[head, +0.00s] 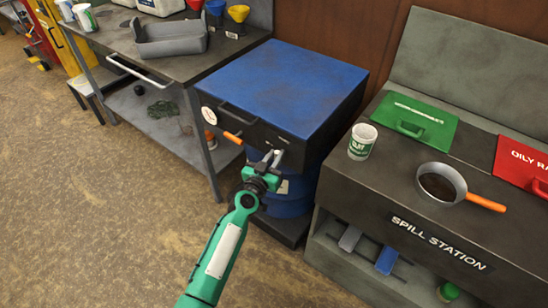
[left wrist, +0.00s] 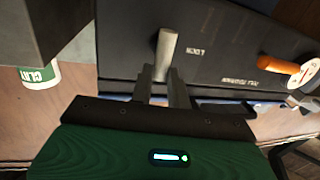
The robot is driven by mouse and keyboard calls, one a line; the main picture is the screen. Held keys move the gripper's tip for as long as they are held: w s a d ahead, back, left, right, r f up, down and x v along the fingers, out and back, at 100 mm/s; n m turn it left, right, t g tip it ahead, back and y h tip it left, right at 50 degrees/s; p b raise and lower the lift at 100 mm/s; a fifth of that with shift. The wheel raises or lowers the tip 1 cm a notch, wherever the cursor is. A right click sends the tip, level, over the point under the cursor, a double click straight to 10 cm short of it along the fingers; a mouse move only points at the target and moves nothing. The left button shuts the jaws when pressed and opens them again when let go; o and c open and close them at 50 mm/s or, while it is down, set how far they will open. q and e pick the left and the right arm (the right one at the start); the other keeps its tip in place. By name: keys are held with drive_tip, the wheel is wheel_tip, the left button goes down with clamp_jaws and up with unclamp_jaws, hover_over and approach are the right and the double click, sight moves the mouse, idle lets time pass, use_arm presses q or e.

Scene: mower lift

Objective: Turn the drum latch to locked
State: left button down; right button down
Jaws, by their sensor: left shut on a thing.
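The blue-topped drum cabinet (head: 285,85) stands in the middle of the head view, with a dark front band. The drum latch, a short grey metal lever (left wrist: 167,55), sticks out from the dark front panel (left wrist: 215,60) in the left wrist view. My left gripper (head: 270,158) is at the front band, right of an orange handle (head: 233,137). In the left wrist view its fingers (left wrist: 164,88) are close together at the lever's end, shut on it. Small white lettering beside the lever is hard to read. My right gripper is not in view.
The spill station (head: 440,238) stands close on the right, with a white cup (head: 362,141) and an orange-handled pan (head: 442,183) on top. A workbench (head: 190,66) with a grey tray is at the left. The floor in front is clear.

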use_arm(q)
drive_tip(key=shift+w+a+r+n+p, duration=0.1)
drive_tip(key=shift+a+r+n+p, duration=0.05)
drive_tip(key=shift+n+p, duration=0.7)
drive_tip(key=shift+w+a+f+n+g+h+p, duration=0.3)
drive_tip(key=shift+n+g, duration=0.25)
drive_tip(key=shift+n, duration=1.65)
drive_tip(key=shift+w+a+f+n+g+h+p, duration=0.2)
drive_tip(key=shift+f+n+g, duration=0.35)
drive_tip(key=shift+n, duration=1.7)
drive_tip(key=shift+w+a+f+n+g+h+p, duration=0.1)
drive_tip(key=shift+a+f+n+g+h+p, duration=0.35)
drive_tip(key=shift+n, duration=1.75)
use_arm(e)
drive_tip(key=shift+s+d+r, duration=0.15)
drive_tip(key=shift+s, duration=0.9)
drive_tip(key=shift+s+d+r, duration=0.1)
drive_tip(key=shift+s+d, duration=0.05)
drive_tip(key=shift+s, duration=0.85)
use_arm(q)
drive_tip(key=shift+d+r, duration=0.1)
drive_tip(key=shift+r, duration=0.1)
drive_tip(key=c, duration=1.3)
unclamp_jaws()
drive_tip(key=shift+c, duration=0.2)
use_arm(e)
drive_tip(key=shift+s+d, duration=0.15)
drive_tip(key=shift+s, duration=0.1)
